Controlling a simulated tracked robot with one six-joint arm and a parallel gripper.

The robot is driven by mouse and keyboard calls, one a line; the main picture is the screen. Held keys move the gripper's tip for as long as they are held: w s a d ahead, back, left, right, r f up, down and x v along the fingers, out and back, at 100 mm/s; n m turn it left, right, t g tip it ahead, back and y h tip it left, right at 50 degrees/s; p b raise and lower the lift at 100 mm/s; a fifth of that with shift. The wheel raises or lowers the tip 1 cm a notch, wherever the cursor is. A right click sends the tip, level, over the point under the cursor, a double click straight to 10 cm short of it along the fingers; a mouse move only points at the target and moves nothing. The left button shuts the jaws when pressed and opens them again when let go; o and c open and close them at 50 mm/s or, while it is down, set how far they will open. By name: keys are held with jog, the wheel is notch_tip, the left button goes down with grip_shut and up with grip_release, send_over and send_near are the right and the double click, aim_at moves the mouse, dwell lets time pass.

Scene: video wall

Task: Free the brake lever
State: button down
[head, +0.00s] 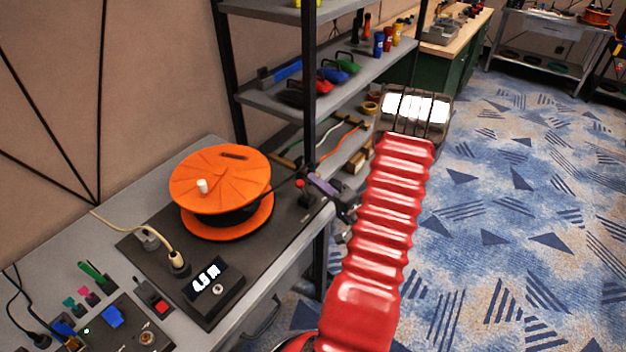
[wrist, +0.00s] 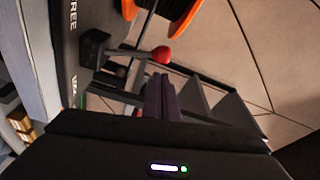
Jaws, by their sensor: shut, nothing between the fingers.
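The brake lever is a grey rod with a red ball knob (head: 300,183) at the right end of the dark mat, beside the orange reel (head: 220,180). In the wrist view the red knob (wrist: 162,54) stands out from a dark block (wrist: 95,46). White lettering reading "FREE" (wrist: 72,16) is on the dark plate at upper left; a second label (wrist: 73,84) lower down is partly cut off. My gripper (head: 314,181) has purple fingers, shut and empty, just right of the knob. In the wrist view the fingertips (wrist: 159,77) lie just below the knob, seemingly apart from it.
A control box with a display (head: 213,287) and a plugged cable (head: 178,262) sit on the mat in front of the reel. A shelf post (head: 309,90) rises close behind the lever. Shelves (head: 335,75) hold tools. The carpet at right is clear.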

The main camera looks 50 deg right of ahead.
jog(key=shift+a+f, duration=0.15)
jog(key=shift+a, duration=0.7)
jog(key=shift+a, duration=0.15)
jog(key=s+d, duration=0.2)
jog(key=s, duration=0.9)
jog(key=shift+s+r, duration=0.3)
jog(key=shift+s, duration=0.05)
jog(key=shift+d, duration=0.1)
dwell(0.5)
